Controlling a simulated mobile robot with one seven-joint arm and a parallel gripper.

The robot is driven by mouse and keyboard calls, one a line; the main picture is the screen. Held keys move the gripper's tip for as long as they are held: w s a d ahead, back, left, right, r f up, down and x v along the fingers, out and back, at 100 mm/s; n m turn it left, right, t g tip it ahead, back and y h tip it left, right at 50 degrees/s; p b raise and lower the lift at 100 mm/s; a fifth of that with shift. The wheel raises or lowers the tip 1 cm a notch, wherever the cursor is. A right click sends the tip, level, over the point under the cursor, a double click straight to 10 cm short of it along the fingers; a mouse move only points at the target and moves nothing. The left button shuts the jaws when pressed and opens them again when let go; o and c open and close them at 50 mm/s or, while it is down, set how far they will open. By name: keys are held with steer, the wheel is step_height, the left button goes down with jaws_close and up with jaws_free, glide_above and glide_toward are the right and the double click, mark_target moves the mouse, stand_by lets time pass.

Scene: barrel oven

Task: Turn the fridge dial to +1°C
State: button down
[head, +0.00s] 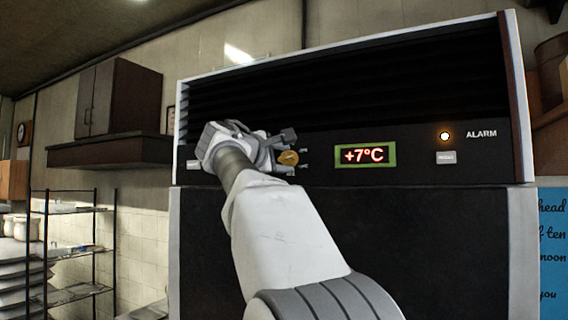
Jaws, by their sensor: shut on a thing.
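The fridge (260,250) fills the middle and right of the head view, with a dark control strip below a black louvred panel. The fridge dial (289,158) is a small brass-coloured knob on that strip, partly hidden by my gripper. My gripper (284,147) is at the dial and shut on it; the fingertips are small and partly hidden by my wrist. The display (365,155), in a green frame to the right of the dial, reads +7°C in red. The dial's pointer and most of its markings cannot be made out.
An orange lamp (445,136) glows beside the word ALARM, above a small pale button (446,158). A wire shelf rack (75,250) and a dark wall cupboard (118,100) are at left. A blue sign (553,245) is at the right edge.

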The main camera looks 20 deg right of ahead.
steer(key=m+b, duration=0.1)
steer(key=m, duration=0.3)
steer(key=shift+f+m, duration=0.1)
steer(key=shift+m, duration=0.2)
steer(key=m+b, duration=0.2)
steer(key=m, duration=0.3)
steer(key=m+b, duration=0.1)
steer(key=m, duration=0.4)
steer(key=shift+m, duration=2.7)
steer(key=shift+c, duration=1.5)
jaws_free()
steer(key=shift+s+b, duration=0.1)
steer(key=shift+b, duration=0.25)
